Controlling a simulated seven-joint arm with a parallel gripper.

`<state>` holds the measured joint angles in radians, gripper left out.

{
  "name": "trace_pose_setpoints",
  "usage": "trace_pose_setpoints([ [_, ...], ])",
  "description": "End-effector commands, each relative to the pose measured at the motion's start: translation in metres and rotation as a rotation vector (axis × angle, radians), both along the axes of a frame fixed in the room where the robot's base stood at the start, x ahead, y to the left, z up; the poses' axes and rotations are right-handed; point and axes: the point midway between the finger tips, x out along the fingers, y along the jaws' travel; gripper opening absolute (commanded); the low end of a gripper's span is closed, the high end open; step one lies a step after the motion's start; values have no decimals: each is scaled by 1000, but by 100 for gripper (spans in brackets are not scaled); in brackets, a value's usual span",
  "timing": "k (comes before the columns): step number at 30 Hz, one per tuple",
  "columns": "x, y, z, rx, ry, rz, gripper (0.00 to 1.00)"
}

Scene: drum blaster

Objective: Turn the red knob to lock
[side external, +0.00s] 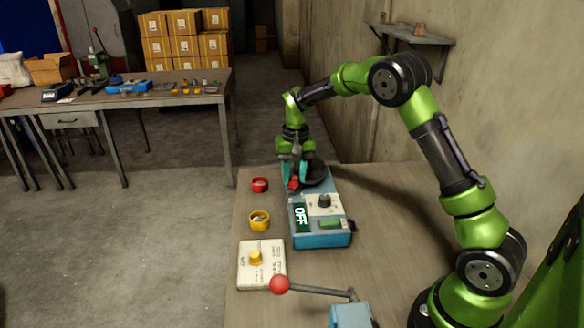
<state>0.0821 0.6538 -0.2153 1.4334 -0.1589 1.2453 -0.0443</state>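A teal control box (322,240) stands on the wooden table, with a white top panel, a black knob (324,201), a green button and a display reading "OFF" (301,217). The red knob (293,184) is at the box's far left end. My gripper (295,180) points down over that end, with its fingertips right at the red knob. The fingers partly cover the knob. I cannot tell whether they touch or clamp it, nor clearly which way the knob is turned.
A lever with a red ball (279,285) is in front. A wall runs along the right.

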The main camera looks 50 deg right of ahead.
Motion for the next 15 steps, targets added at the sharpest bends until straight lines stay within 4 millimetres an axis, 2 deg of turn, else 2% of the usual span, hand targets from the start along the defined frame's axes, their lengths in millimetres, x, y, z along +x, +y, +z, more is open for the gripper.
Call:
trace_pose_setpoints([
  [1,0,0,1,0,-1,-1,43],
  [4,0,0,0,-1,-1,0,57],
  [11,0,0,0,1,1,2,57],
  [15,0,0,6,0,-1,2,57],
])
